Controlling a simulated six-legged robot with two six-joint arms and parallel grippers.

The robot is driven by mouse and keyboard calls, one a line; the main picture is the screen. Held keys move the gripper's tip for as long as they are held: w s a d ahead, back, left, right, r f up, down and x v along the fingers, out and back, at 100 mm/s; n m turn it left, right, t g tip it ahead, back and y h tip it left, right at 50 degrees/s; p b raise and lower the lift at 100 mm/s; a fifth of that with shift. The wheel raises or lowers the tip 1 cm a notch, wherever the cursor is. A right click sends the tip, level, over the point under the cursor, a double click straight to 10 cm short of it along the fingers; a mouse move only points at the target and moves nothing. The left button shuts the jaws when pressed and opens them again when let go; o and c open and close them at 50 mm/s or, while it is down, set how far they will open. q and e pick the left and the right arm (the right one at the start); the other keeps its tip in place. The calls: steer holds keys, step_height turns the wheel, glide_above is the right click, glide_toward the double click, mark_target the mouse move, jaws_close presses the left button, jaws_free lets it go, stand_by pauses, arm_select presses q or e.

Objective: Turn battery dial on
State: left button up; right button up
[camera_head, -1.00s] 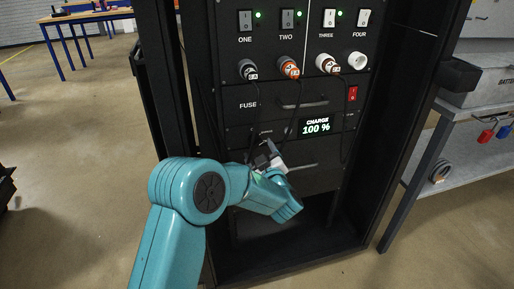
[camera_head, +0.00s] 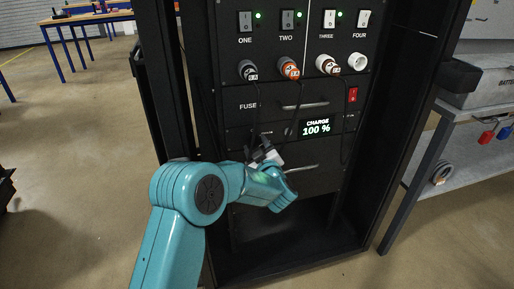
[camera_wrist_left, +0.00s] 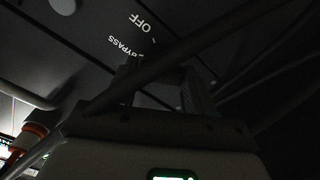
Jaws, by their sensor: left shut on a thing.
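The rack's battery panel (camera_head: 318,180) has a lit display (camera_head: 316,127) reading CHARGE 100 %. My left gripper (camera_head: 265,143) is at the panel's left part, left of and below the display. In the left wrist view my left gripper (camera_wrist_left: 160,88) is shut against the dark panel, on what appears to be the battery dial. The dial itself is hidden by the fingers and shadow. The printed labels OFF (camera_wrist_left: 145,22) and BYPASS (camera_wrist_left: 124,47) show just beyond the fingers. My right gripper is not in view.
Above are switches (camera_head: 287,20) with green lights over plugs with cables (camera_head: 288,68), several of which hang down near my gripper. A red switch (camera_head: 352,94) is at the right. A grey table (camera_head: 470,150) is at the right.

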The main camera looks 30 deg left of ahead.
arm_select(q)
steer(key=shift+s+f+n+b, duration=0.1)
steer(key=shift+f+n+b, duration=0.05)
steer(key=shift+n+b, duration=6.3)
arm_select(e)
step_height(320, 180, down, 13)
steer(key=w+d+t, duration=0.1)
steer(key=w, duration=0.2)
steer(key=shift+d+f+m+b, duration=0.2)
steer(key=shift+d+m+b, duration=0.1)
steer(key=shift+b, duration=0.15)
arm_select(q)
steer(key=shift+m, duration=0.45)
steer(key=o, duration=1)
steer(key=shift+c, duration=0.2)
steer(key=p+v, duration=0.2)
steer(key=v, duration=1.4)
steer(key=shift+s+p, duration=0.15)
steer(key=shift+p, duration=0.25)
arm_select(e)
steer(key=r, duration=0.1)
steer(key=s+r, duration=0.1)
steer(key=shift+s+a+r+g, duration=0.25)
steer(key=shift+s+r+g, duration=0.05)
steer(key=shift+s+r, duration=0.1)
